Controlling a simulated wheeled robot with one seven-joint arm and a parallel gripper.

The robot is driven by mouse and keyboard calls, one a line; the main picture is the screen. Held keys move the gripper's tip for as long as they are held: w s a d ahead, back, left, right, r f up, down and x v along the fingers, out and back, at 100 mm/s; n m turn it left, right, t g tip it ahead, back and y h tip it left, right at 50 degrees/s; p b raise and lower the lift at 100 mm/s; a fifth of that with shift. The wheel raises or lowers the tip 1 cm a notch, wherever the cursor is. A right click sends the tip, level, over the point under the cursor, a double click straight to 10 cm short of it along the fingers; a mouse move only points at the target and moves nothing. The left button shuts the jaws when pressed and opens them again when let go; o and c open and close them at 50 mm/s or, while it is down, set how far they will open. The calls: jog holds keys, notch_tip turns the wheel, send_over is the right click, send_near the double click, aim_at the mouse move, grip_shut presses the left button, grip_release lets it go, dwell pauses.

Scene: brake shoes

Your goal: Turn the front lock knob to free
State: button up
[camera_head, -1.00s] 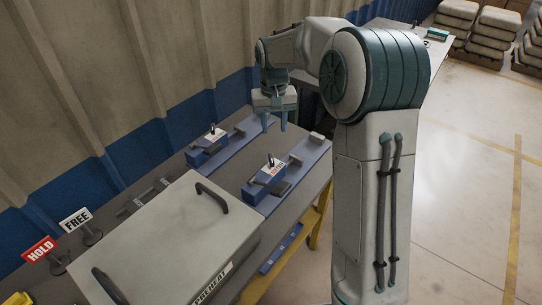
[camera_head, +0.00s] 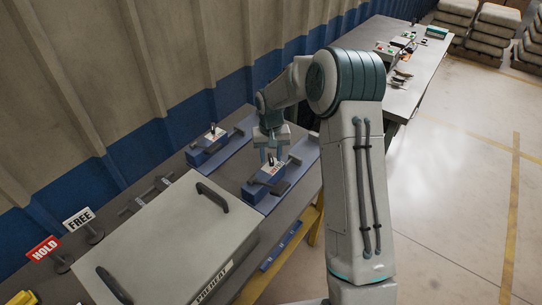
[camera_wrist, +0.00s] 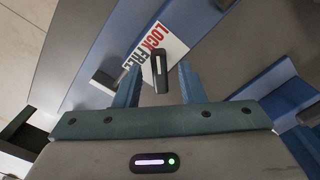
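The front lock knob (camera_wrist: 160,72) is a small black lever with a white line on it. In the wrist view it stands between my two fingers, with visible gaps on both sides. A white plate with red and black "LOCK" and "FREE" lettering (camera_wrist: 155,45) lies beside it. In the head view, the blue front fixture (camera_head: 254,190) sits on the bench's right side, and my gripper (camera_head: 271,156) is right over it, fingers pointing down. The fingers are apart and hold nothing. The knob is largely hidden by my gripper in the head view.
A similar rear fixture (camera_head: 205,153) with its own knob (camera_head: 213,128) stands nearer the wall. A large grey preheat box (camera_head: 165,240) with black handles fills the bench's near part. FREE (camera_head: 79,219) and HOLD (camera_head: 43,248) signs stand at the left.

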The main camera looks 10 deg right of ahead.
jog(key=shift+f, duration=0.65)
grip_shut()
